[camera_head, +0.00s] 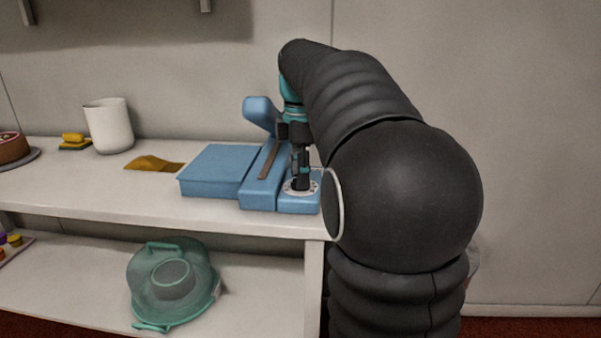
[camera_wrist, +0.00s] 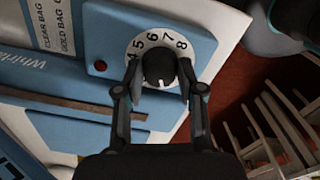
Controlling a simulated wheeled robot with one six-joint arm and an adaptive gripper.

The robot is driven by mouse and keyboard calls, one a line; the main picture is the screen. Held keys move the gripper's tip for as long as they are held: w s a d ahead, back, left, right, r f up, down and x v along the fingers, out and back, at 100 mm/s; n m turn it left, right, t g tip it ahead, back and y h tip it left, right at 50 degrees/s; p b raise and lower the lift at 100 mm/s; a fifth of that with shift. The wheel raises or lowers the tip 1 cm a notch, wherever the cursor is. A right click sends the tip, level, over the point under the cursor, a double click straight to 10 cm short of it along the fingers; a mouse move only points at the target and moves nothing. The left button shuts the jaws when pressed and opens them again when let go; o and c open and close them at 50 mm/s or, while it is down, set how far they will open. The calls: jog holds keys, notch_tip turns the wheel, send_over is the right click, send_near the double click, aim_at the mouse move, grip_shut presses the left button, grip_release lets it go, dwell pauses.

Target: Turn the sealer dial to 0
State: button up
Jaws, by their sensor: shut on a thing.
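The blue sealer (camera_head: 215,170) stands on the white counter, with its raised blue arm (camera_head: 262,112) tilted up at the back. Its white numbered dial (camera_wrist: 139,48) has a black knob (camera_wrist: 158,68) in the middle. In the wrist view the numbers 4, 5, 6, 7 and 8 show around the far side; the near side of the dial is hidden by my gripper. My gripper (camera_wrist: 159,80) points down onto the dial and is shut on the knob, one finger on each side. In the head view it also stands over the dial (camera_head: 300,187). A white line on the knob points toward my gripper's palm.
A white cup (camera_head: 108,126), a mustard-coloured bag (camera_head: 153,163), a yellow sponge (camera_head: 73,139) and a cake (camera_head: 13,148) are left of the sealer. The counter ends just right of the sealer.

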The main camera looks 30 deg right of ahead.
jog(key=shift+n, duration=0.5)
jog(key=o, duration=0.9)
notch_tip(320, 180, up, 12)
dwell(0.3)
jog(key=shift+a, duration=0.1)
dwell(0.3)
